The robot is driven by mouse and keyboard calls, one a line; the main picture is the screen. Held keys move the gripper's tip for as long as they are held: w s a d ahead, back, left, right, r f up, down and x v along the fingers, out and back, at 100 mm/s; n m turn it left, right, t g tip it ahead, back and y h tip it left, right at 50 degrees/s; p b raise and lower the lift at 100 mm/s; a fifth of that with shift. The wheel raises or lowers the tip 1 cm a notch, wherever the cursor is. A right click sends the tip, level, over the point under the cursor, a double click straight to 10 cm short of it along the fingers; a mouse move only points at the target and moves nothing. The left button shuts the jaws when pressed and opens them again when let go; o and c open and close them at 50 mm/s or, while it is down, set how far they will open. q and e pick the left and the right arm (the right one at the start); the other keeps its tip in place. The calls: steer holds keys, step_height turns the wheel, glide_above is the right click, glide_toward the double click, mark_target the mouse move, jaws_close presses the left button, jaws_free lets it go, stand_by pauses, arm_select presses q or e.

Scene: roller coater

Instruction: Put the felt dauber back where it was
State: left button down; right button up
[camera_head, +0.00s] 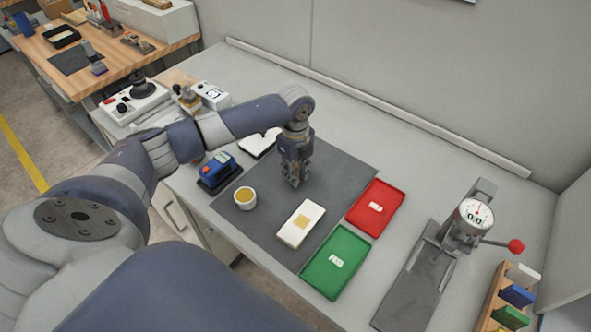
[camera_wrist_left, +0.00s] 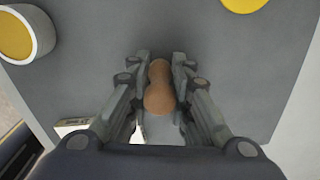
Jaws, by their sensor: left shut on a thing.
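My left gripper (camera_head: 294,182) is shut on the felt dauber and points down over the dark grey mat (camera_head: 341,173). In the left wrist view the dauber's rounded wooden handle (camera_wrist_left: 158,97) sits between the fingers of my left gripper (camera_wrist_left: 165,65). Its felt end is hidden, and I cannot tell whether it touches the mat. A small white cup with a yellow-ochre top (camera_head: 245,198) stands on the mat to the left of the gripper; it also shows in the left wrist view (camera_wrist_left: 17,35). My right gripper is not in view.
A white block with a yellow patch (camera_head: 291,235) lies on the mat. A green tray (camera_head: 318,278) and red tray (camera_head: 360,215) are to its right. A blue device (camera_head: 218,166) stands left. A dial gauge stand (camera_head: 474,215) and a rack (camera_head: 490,300) stand right.

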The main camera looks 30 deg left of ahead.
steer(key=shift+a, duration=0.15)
arm_select(q)
steer(key=c, duration=1.5)
jaws_free()
steer(key=shift+f, duration=0.15)
steer(key=shift+o, duration=0.2)
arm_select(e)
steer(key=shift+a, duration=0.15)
arm_select(q)
step_height(320, 180, up, 11)
steer(key=b, duration=0.3)
steer(key=shift+r, duration=0.65)
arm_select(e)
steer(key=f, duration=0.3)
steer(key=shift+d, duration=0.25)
